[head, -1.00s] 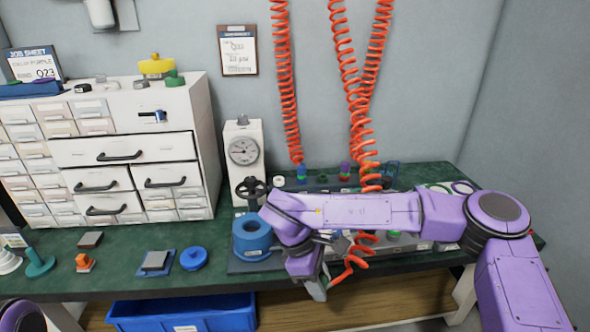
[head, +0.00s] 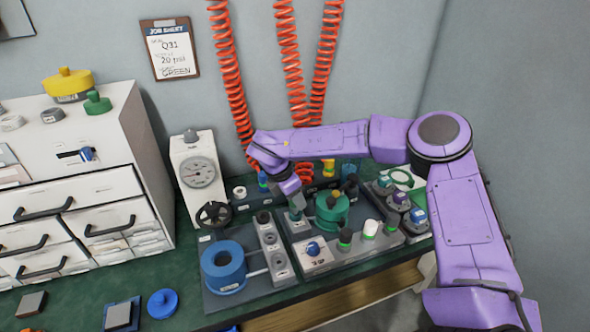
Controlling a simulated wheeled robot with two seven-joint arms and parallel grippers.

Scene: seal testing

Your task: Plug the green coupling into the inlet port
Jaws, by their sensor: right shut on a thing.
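My right gripper (head: 296,210) points down just left of a green cylindrical fixture (head: 332,210) on the bench. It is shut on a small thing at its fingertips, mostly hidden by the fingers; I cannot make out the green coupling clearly. A red coiled hose (head: 304,172) runs down behind my right arm toward the gripper. Grey blocks with round ports (head: 271,240) stand beside the blue ring fixture (head: 222,266). I cannot tell which port is the inlet, or whether the held thing touches one. My left gripper is out of view.
A pressure gauge (head: 198,172) with a black handwheel (head: 213,215) stands at the left. Small coloured knobs (head: 369,229) and couplings crowd the right side. A drawer cabinet (head: 84,180) fills the left. A job sheet (head: 170,48) reading green hangs on the wall.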

